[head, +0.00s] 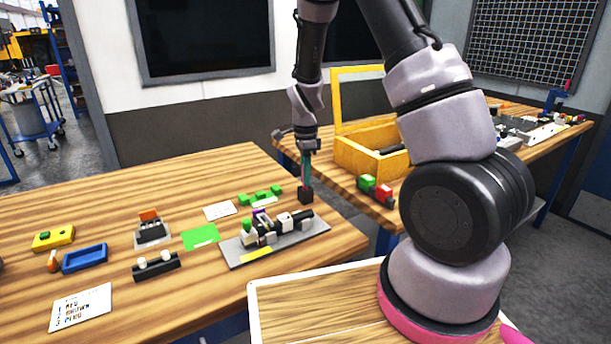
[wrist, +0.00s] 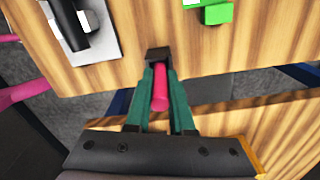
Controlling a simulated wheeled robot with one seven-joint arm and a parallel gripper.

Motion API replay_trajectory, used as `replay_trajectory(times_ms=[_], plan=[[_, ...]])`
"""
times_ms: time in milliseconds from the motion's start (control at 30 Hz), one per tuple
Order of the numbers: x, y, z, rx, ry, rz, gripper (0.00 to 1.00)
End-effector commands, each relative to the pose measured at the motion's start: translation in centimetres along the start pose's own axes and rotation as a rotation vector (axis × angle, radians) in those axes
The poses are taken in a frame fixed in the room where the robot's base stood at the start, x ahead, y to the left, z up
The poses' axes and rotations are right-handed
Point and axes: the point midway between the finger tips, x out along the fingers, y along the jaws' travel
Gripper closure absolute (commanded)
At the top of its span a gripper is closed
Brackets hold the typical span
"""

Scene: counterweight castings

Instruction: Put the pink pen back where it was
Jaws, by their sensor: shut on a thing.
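The pink pen (wrist: 160,90) is between the green fingers of my gripper (wrist: 161,80), which is shut on it. A small black block-shaped holder (head: 305,195) stands near the right edge of the left wooden table. My gripper (head: 305,172) points down directly above this holder in the head view. In the wrist view the holder (wrist: 158,55) lies just beyond the fingertips, in line with the pen. I cannot tell whether the pen's far end is inside the holder or just above it.
A grey tray (head: 242,262) with several small parts is on the left table (head: 210,300), left of the holder. Green blocks (head: 260,196) lie close by. A yellow open box (head: 365,155) and a red-green block (head: 375,190) are on the other table. A gap separates the tables.

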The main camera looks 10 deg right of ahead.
Motion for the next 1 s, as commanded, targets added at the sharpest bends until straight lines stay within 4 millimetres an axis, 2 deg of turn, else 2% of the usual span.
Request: replay_trajectory(times_ms=[33, 100, 400, 533, 667, 1000], plan=[[0.1, 0.0, 0.0, 0.000, 0.000, 0.001, 0.75], [0.1, 0.0, 0.0, 0.000, 0.000, 0.000, 0.49], [0.0, 0.0, 0.0, 0.000, 0.000, 0.000, 0.49], [-0.8, -0.1, 0.0, -0.001, 0.000, -0.002, 0.49], [-2.9, -0.1, 0.1, -0.001, -0.001, -0.005, 0.49], [-10.0, -0.1, 0.0, -0.001, -0.001, -0.004, 0.49]])
